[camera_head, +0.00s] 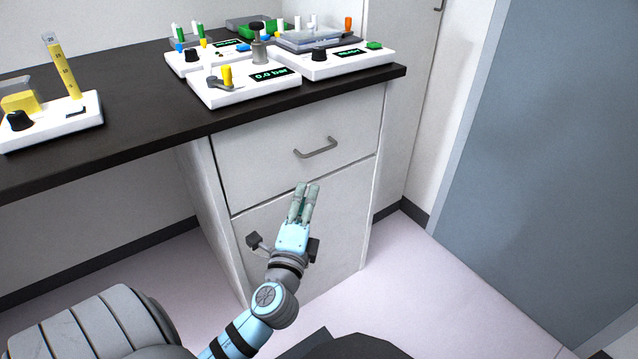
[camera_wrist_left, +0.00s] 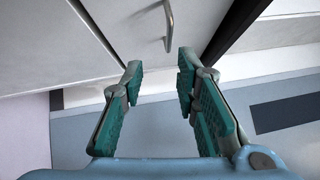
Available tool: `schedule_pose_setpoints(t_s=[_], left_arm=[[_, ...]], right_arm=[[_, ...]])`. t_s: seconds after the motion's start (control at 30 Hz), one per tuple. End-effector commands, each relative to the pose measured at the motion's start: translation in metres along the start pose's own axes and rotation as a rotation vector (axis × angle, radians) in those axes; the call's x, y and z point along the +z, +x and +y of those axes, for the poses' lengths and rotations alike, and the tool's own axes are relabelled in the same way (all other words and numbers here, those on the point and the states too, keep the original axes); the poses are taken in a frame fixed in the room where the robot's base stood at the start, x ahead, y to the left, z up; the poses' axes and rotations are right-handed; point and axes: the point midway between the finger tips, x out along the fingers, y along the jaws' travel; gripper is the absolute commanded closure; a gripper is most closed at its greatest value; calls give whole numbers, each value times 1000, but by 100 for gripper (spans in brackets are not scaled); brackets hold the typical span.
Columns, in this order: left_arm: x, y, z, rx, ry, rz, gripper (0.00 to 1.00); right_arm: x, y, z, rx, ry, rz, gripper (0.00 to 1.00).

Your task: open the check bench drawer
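The check bench drawer (camera_head: 255,150) is the white upper front in the cabinet under the dark bench top. It looks shut, flush with the cabinet. Its grey bar handle (camera_head: 317,148) runs across the front, and the handle also shows in the left wrist view (camera_wrist_left: 168,25), ahead of the fingers. My left gripper (camera_head: 305,186) is below the handle, in front of the cabinet, and apart from the handle. In the left wrist view its two teal-padded fingers (camera_wrist_left: 160,68) are spread with nothing between them. My right gripper is not in view.
A white lower front (camera_head: 340,205) sits under the drawer. The dark bench top (camera_head: 150,115) overhangs it and carries several white devices, one reading 0.0 bar (camera_head: 245,85). A grey-blue door panel (camera_head: 560,150) stands at the right. The floor (camera_head: 450,290) before it is clear.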

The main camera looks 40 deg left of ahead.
Motion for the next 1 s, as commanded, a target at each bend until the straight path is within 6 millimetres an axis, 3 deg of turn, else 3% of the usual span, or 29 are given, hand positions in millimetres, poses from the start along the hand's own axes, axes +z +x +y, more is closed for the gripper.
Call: schedule_pose_setpoints(t_s=[0.17,0.4,0.6,0.77,1.0], left_arm=[[2,24,-15,-31,10,-8,72],[3,92,-14,-29,7,-8,72],[2,130,-15,-26,6,-7,72],[3,142,-16,-25,6,-6,72],[3,143,-16,-24,6,-5,72]], right_arm=[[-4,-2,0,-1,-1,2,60],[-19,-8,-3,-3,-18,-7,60],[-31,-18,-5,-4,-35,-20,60],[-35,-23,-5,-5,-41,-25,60],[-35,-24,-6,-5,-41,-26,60]])
